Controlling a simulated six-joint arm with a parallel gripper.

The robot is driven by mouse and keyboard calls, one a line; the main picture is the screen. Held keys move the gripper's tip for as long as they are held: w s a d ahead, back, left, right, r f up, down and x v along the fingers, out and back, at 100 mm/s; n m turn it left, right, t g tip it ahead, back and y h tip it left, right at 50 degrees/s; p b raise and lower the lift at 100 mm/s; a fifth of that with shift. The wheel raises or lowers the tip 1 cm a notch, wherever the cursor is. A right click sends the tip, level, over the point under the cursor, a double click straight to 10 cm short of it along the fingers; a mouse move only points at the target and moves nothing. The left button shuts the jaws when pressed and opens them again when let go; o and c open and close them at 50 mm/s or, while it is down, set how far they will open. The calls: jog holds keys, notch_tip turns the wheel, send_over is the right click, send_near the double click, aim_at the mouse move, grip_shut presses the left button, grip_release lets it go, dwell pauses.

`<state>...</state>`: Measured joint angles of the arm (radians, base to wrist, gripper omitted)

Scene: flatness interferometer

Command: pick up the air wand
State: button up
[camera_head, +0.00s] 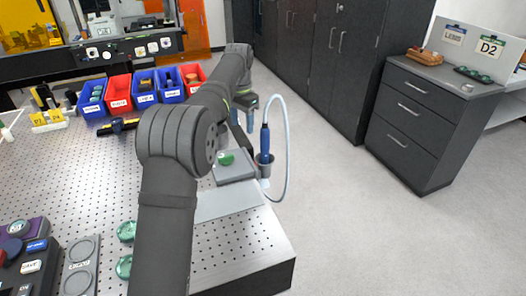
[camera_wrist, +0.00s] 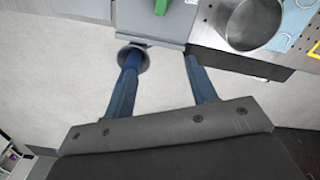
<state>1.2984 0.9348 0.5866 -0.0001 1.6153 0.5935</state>
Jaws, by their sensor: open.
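The air wand (camera_head: 265,139) is a slim blue handle standing upright in a small grey cup holder (camera_head: 265,169) at the table's right edge. A pale hose (camera_head: 287,145) loops from its top down the right side. My gripper (camera_head: 242,125) is open and empty, fingers pointing down, just left of the wand and apart from it in the head view. In the wrist view my blue fingers (camera_wrist: 165,75) are spread wide. The holder (camera_wrist: 146,60) shows at the left fingertip; blue there overlaps the finger, so I cannot clearly separate wand from finger.
A grey block with a green piece (camera_head: 226,159) sits left of the holder. A metal cup (camera_wrist: 252,24) shows at the wrist view's upper right. Dark cabinets (camera_head: 310,55) and drawers (camera_head: 415,125) stand beyond. Floor right of the table is clear.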

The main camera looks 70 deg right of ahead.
aim_at(265, 123)
jog(key=s+r+n, duration=0.6)
jog(key=s+r, duration=0.2)
jog(key=r, duration=0.5)
jog(key=f, duration=0.7)
jog(key=d+f, duration=0.1)
jog(key=f, duration=0.3)
jog(key=shift+w+f, duration=0.25)
jog(key=shift+f, duration=0.05)
jog(key=shift+w+d+f, duration=0.1)
jog(key=shift+f, duration=2.9)
jog(key=shift+c, duration=0.4)
jog(key=c, duration=1)
